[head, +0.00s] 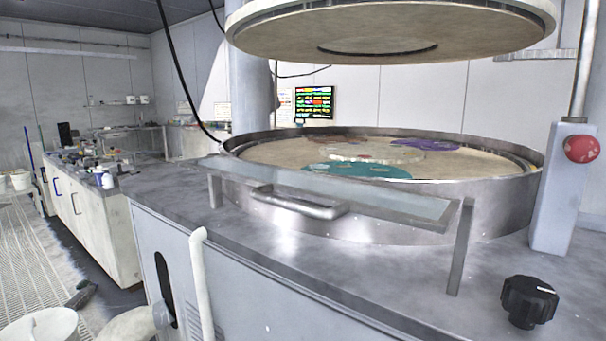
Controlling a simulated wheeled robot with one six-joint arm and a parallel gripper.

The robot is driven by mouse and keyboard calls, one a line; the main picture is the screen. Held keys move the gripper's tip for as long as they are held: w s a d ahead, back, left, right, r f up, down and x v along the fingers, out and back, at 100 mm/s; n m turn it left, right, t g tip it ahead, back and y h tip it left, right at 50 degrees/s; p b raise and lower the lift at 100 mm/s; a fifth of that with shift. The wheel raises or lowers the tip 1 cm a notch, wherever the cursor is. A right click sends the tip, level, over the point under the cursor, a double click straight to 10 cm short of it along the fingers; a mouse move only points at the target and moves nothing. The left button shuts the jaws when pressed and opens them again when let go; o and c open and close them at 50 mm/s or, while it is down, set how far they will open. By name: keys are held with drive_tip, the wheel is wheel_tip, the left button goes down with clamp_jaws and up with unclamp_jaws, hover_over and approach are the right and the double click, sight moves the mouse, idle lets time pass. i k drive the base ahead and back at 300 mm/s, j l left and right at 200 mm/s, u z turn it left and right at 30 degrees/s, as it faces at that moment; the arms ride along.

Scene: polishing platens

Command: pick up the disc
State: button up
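The lower polishing platen (290,153) is a wide, pale round surface inside a metal rim. Several flat coloured pieces lie on it, and I cannot tell which is the disc. A teal piece (362,170) lies at the front. A purple piece (432,145) lies at the back right. A reddish-brown piece (325,141) lies at the back left. A pale round plate (385,153) with a raised edge sits in the middle. The front rim and a clear guard partly hide the near side. My gripper is not in view.
The upper platen (390,28) hangs above with an open gap below it. A red button (581,149) on a post and a black knob (529,300) are at right. A cluttered bench (105,215) stands left.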

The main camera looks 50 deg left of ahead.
sight(321, 168)
drive_tip(key=u, duration=1.7)
